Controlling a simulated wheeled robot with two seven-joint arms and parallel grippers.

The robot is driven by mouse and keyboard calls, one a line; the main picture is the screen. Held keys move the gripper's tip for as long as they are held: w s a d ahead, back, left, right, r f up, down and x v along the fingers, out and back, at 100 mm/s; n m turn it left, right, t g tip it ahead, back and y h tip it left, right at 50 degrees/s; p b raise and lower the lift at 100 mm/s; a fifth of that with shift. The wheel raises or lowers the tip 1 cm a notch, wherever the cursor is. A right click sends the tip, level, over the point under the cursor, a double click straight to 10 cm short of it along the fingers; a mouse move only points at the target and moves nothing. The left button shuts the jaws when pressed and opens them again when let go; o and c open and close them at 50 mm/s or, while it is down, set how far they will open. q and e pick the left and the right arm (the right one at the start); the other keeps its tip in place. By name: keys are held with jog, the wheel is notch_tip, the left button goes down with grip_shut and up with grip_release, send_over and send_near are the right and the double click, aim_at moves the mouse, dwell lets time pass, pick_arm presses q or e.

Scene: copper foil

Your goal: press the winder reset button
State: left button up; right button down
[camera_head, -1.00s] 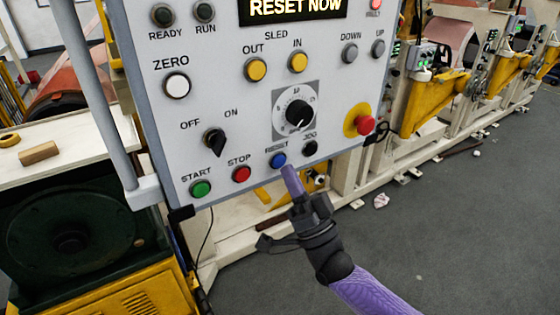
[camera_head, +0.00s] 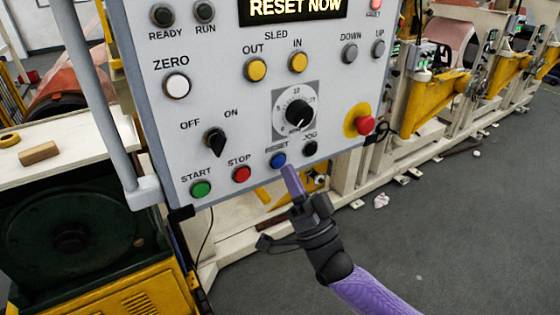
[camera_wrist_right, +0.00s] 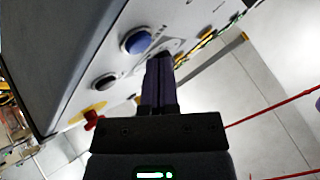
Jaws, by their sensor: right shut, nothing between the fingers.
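The blue reset button (camera_head: 278,160) sits low on the grey control panel (camera_head: 222,120), right of the red stop button (camera_head: 241,174) and left of the black jog button (camera_head: 310,148). A display (camera_head: 293,8) on the panel reads "RESET NOW". My right gripper (camera_head: 287,170) is shut and empty, its purple fingertips just below the blue button. In the right wrist view the blue button (camera_wrist_right: 137,41) stands just beyond and left of the fingertips (camera_wrist_right: 160,60), which look apart from it. My left gripper is out of view.
A red emergency knob (camera_head: 365,125) sticks out at the panel's lower right corner. Other knobs and a dial (camera_head: 298,112) sit above. A grey post (camera_head: 95,90) stands left of the panel. Open floor (camera_head: 450,220) lies at the right.

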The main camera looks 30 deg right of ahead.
jog(key=shift+w, duration=0.1)
jog(key=shift+w, duration=0.35)
jog(key=shift+w+a+b, duration=0.1)
jog(key=shift+w+b, duration=0.35)
jog(key=shift+b, duration=0.15)
dwell(0.6)
dwell(0.4)
jog(key=shift+s+r+p, duration=0.1)
jog(key=shift+s+p, duration=0.4)
jog(key=shift+s, duration=0.4)
